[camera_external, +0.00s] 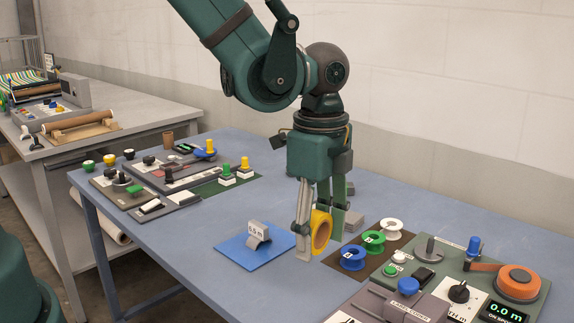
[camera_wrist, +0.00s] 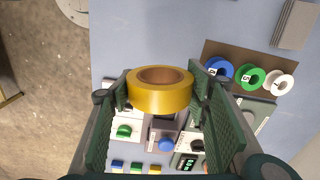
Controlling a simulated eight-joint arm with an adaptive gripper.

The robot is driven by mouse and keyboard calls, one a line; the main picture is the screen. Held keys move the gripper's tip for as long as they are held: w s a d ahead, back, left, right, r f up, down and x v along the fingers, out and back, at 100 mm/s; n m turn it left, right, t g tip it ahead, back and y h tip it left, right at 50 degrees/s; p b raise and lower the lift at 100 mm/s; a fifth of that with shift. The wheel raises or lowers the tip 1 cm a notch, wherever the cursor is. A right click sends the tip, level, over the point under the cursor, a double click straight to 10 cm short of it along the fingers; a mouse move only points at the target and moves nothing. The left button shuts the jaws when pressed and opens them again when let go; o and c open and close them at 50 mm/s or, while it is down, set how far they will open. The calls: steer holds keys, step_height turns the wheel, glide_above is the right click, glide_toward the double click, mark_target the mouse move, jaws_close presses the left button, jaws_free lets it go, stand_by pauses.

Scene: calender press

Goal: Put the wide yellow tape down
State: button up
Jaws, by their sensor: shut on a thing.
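The wide yellow tape (camera_external: 321,231) is a thick yellow roll with a brown core. My gripper (camera_external: 321,228) is shut on it, with one finger on each side of the roll. In the wrist view the yellow tape (camera_wrist: 160,98) sits between the two green finger pads of my gripper (camera_wrist: 160,95). In the external view the tape appears above the blue table (camera_external: 225,205), but I cannot tell for sure whether its lower edge touches it.
A blue mat (camera_external: 240,256) with a small grey labelled stand (camera_external: 257,235) lies left of the tape. Blue (camera_external: 353,257), green (camera_external: 374,241) and white (camera_external: 393,229) spools stand on a brown board to the right. A machine with an orange roll (camera_external: 518,281) is at the front right.

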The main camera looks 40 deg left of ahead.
stand_by(0.4)
steer(key=w+a+n, duration=0.2)
steer(key=w+a, duration=0.6)
steer(key=n, duration=0.5)
glide_above(250, 194)
steer(key=shift+r, duration=0.15)
steer(key=shift+f, duration=3.15)
steer(key=shift+f, duration=1.85)
